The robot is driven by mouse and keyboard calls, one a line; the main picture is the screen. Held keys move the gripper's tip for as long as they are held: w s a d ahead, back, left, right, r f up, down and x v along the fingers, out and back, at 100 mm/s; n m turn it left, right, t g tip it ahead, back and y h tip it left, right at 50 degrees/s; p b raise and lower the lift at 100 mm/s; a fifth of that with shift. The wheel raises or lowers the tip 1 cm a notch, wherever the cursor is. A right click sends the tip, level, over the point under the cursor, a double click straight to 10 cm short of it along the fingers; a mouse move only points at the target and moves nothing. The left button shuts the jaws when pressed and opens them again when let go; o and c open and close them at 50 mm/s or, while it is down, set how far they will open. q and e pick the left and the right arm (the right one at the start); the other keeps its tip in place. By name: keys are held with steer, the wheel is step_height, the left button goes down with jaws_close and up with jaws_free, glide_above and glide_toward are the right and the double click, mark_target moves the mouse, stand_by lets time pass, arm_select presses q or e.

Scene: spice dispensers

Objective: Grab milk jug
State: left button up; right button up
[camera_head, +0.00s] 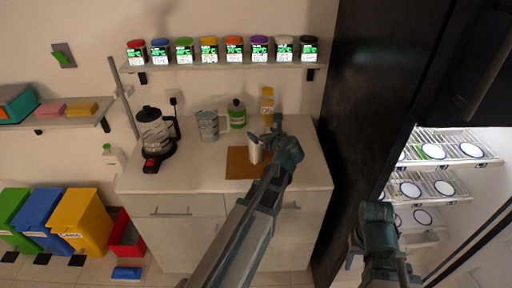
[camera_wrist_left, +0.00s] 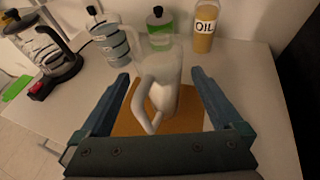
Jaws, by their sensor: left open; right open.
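The milk jug (camera_head: 255,154) is a whitish, slim jug with a handle, standing upright on a brown mat (camera_head: 238,168) on the counter. In the left wrist view the jug (camera_wrist_left: 165,85) stands between the two blue-grey fingers of my left gripper (camera_wrist_left: 160,74), its handle towards the camera. My left gripper (camera_head: 265,131) is open, with a finger on either side of the jug and gaps visible between. Part of the jug is hidden by the gripper in the head view. My right gripper (camera_head: 372,245) is open and empty, low in front of the dark fridge.
Behind the jug stand an oil bottle (camera_head: 267,100), a green-labelled bottle (camera_head: 236,115) and a striped pitcher (camera_head: 208,125). A coffee maker (camera_head: 154,135) is at the left. Spice jars line the shelf (camera_head: 222,66) above. The front left counter is clear.

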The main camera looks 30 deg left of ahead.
mark_target(260, 131)
arm_select(q)
steer(key=b+x, duration=0.2)
steer(key=x, duration=0.3)
steer(key=shift+w+a, duration=0.1)
steer(key=shift+a, duration=0.05)
steer(key=shift+c, duration=0.2)
jaws_close()
stand_by(0.3)
